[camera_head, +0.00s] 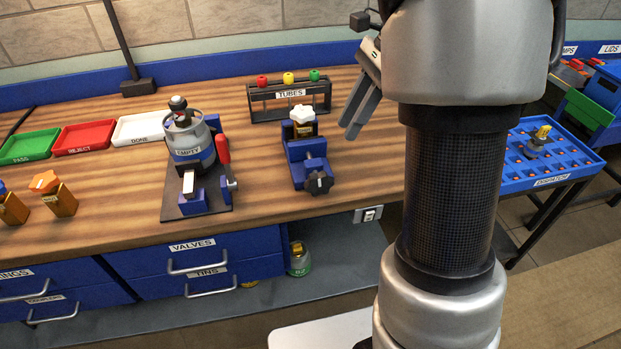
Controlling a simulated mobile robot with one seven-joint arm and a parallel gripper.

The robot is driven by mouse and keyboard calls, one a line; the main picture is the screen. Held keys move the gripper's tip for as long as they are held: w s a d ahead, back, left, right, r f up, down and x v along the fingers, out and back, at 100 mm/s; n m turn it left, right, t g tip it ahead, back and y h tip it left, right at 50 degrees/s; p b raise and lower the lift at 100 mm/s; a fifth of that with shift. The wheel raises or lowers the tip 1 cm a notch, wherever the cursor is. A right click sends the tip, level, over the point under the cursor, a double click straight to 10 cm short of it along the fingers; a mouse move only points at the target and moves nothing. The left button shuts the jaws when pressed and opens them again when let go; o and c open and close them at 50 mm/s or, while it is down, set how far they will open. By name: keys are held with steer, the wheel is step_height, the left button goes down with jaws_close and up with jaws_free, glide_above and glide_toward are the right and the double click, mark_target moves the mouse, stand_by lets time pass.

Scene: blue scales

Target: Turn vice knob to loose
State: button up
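The blue vice (304,153) stands on the wooden bench, right of the bench's middle. Its black vice knob (318,182) faces the bench's front edge. A brass valve with a white handle (302,115) sits at the vice's back end; I cannot tell how tightly it is held. My gripper (349,131) is to the right of the vice and above the bench, apart from the knob. Its two grey fingers point down and left with a narrow gap between them, and nothing shows in it. My arm hides part of the bench to the right.
Green, red and white trays (143,128) lie further left. A blue crate (548,157) is at the right. Bench around the knob is clear.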

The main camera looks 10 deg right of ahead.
mark_target(321, 174)
steer(key=b+x, duration=0.3)
steer(key=x, duration=1.3)
steer(key=shift+f, duration=0.3)
steer(key=shift+c, duration=0.4)
steer(key=shift+r, duration=0.1)
jaws_close()
